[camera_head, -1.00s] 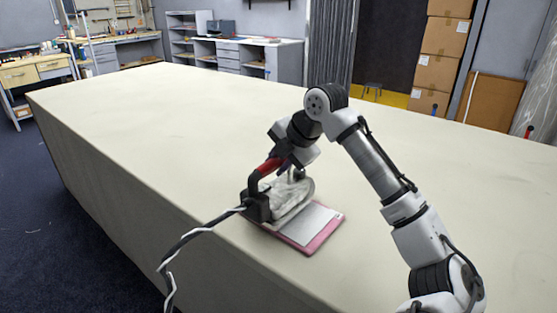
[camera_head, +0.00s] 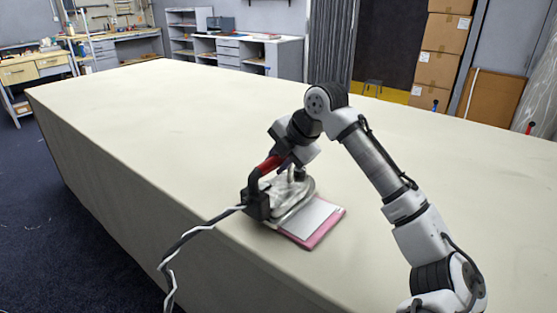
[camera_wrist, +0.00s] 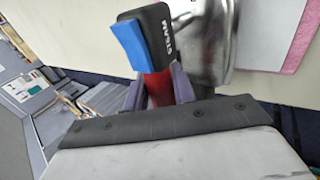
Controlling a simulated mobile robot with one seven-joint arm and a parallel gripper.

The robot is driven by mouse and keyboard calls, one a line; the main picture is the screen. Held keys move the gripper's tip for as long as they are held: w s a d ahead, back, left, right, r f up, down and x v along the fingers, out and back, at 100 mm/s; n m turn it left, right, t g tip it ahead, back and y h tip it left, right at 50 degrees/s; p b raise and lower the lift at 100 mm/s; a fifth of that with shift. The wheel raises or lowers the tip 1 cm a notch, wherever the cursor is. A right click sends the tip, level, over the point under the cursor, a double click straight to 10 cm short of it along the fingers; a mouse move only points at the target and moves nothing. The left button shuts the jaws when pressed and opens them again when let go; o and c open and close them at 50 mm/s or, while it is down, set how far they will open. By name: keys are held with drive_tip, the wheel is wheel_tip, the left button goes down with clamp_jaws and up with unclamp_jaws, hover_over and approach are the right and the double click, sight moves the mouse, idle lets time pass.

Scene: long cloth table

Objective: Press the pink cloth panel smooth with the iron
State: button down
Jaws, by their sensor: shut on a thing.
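The iron (camera_head: 297,194) has a shiny metal body, a black rear block and a red handle. It sits over the left part of the pink cloth panel (camera_head: 327,230), near the table's front edge. A pale grey-white sheet (camera_head: 309,219) covers most of the panel that shows, leaving a pink border. My gripper (camera_head: 284,160) is shut on the red handle; in the wrist view the fingers (camera_wrist: 158,88) clasp it from both sides. There the metal body (camera_wrist: 200,40) and the panel's pink edge (camera_wrist: 297,48) also show. The cloth under the iron is hidden.
A black-and-white cord (camera_head: 195,232) runs from the iron's rear over the front edge of the long cream table (camera_head: 150,120). The table is bare around the panel, with wide free room behind and to the left. Shelves and cardboard boxes (camera_head: 439,52) stand beyond it.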

drive_tip(key=shift+s+f, duration=0.1)
drive_tip(key=shift+f, duration=0.55)
idle(1.7)
drive_tip(key=shift+r, duration=0.1)
drive_tip(key=shift+r+p, duration=0.55)
drive_tip(key=shift+r, duration=0.2)
wheel_tip(320, 180, up, 6)
drive_tip(key=p, duration=0.4)
drive_tip(key=shift+f+p, duration=0.1)
drive_tip(key=shift+p, duration=0.2)
